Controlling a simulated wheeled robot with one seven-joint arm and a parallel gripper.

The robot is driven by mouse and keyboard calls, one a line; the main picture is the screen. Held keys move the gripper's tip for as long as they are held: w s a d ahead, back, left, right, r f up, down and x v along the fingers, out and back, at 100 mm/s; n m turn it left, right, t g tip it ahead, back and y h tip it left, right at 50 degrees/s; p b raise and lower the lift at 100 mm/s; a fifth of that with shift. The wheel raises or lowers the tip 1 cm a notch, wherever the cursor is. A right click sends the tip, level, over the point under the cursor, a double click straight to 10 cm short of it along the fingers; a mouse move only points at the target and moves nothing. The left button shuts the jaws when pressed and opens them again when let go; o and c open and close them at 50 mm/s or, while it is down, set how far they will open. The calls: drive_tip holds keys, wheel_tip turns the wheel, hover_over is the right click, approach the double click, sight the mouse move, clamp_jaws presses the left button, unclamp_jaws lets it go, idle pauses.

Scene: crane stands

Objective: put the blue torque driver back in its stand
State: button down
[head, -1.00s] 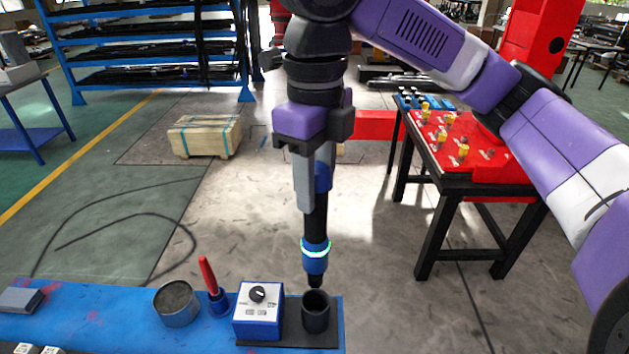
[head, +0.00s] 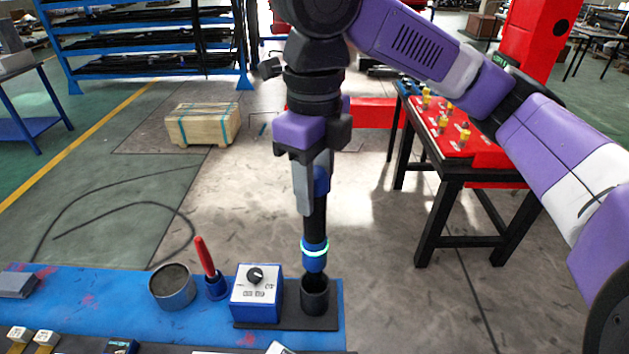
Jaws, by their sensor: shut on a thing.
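The stand is a black base plate with a blue control box (head: 257,295) and an open black cup (head: 315,298). The driver's dark tip is at the cup's mouth, over its back part. I cannot tell whether the tip is inside the cup or just behind its rim.
The stand is on a blue bench mat (head: 95,300). Left of it are a red-handled tool (head: 205,258) in a blue holder and a round metal tin (head: 172,288). A red-topped table (head: 450,140) stands at the right. The floor behind the bench is mostly clear.

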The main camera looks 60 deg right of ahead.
sight(315, 231)
drive_tip(key=shift+f, duration=0.25)
idle(0.5)
drive_tip(key=shift+f+b, duration=3.1)
drive_tip(key=shift+f, duration=1.5)
drive_tip(key=c, duration=0.8)
unclamp_jaws()
drive_tip(key=shift+r, duration=0.1)
drive_tip(key=shift+r+p, duration=2.45)
drive_tip(key=shift+r, duration=0.1)
wheel_tip(315, 231, up, 8)
drive_tip(key=shift+f, duration=0.15)
